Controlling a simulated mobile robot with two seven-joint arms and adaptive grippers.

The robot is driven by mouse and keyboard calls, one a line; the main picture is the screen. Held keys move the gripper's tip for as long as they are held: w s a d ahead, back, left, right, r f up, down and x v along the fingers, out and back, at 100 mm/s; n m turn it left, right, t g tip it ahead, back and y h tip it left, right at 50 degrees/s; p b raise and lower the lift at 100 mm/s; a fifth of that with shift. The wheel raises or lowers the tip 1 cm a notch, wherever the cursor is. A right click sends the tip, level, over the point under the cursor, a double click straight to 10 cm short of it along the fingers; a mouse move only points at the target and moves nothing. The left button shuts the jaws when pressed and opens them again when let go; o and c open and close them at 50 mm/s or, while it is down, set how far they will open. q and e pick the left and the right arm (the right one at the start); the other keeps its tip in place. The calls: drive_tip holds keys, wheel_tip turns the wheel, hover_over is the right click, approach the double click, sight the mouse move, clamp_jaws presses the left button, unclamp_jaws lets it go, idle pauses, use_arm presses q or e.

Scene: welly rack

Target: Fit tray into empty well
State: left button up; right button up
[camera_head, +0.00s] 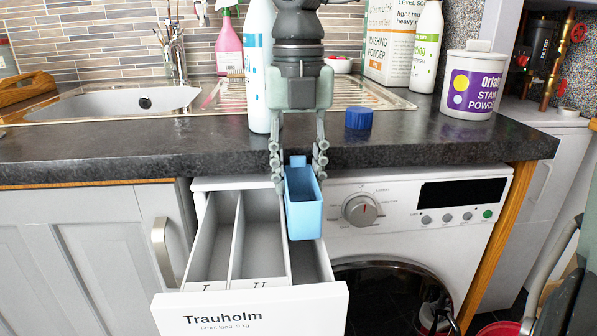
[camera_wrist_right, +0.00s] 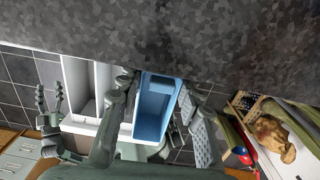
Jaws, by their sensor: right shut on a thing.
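The light blue tray (camera_head: 304,216) is a small open-topped box with a raised tab at its back. My right gripper (camera_head: 298,165) is shut on it from both sides and holds it upright. The tray also shows between the fingers in the right wrist view (camera_wrist_right: 152,108). The white drawer (camera_head: 262,315) is pulled out of the washing machine. Its left and middle wells, marked I and II, look empty. The tray overlaps the right well (camera_head: 318,262) and hides part of it; it appears above it. My left gripper (camera_wrist_right: 50,108) shows in the wrist view, fingers apart and empty.
The dark worktop (camera_head: 410,135) overhangs the drawer closely behind the tray. A white bottle (camera_head: 259,70) and a blue cap (camera_head: 359,118) stand on it near my right arm. The machine's dial (camera_head: 360,210) is right of the drawer. A cupboard handle (camera_head: 162,252) is at the left.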

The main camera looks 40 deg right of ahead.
use_arm(q)
drive_tip(key=shift+f+b, duration=0.5)
drive_tip(key=shift+f, duration=0.05)
idle(1.1)
drive_tip(key=shift+w+d+r, duration=0.1)
drive_tip(key=shift+w+r, duration=0.05)
drive_tip(key=shift+r, duration=0.05)
idle(0.3)
drive_tip(key=shift+w+d+r, duration=0.15)
drive_tip(key=shift+d+r, duration=0.05)
drive_tip(key=shift+r, duration=0.05)
drive_tip(key=shift+w+d+r+t+h, duration=0.25)
drive_tip(key=shift+w+d+r+t, duration=0.15)
drive_tip(key=shift+r, duration=0.2)
drive_tip(key=shift+w+d+r+t+h, duration=0.2)
drive_tip(key=shift+w+d+r+t, duration=0.15)
drive_tip(key=shift+d+r, duration=0.2)
drive_tip(key=shift+w+d+r+t+h, duration=0.3)
drive_tip(key=shift+d+r+t, duration=0.15)
drive_tip(key=shift+r, duration=0.2)
drive_tip(key=shift+w+d+r+m, duration=0.15)
drive_tip(key=shift+r+m, duration=0.05)
drive_tip(key=shift+m, duration=0.1)
use_arm(e)
drive_tip(key=shift+f, duration=0.1)
use_arm(q)
drive_tip(key=shift+w+d+r+t, duration=0.1)
drive_tip(key=shift+d+r+t, duration=0.1)
drive_tip(key=shift+r+t, duration=0.1)
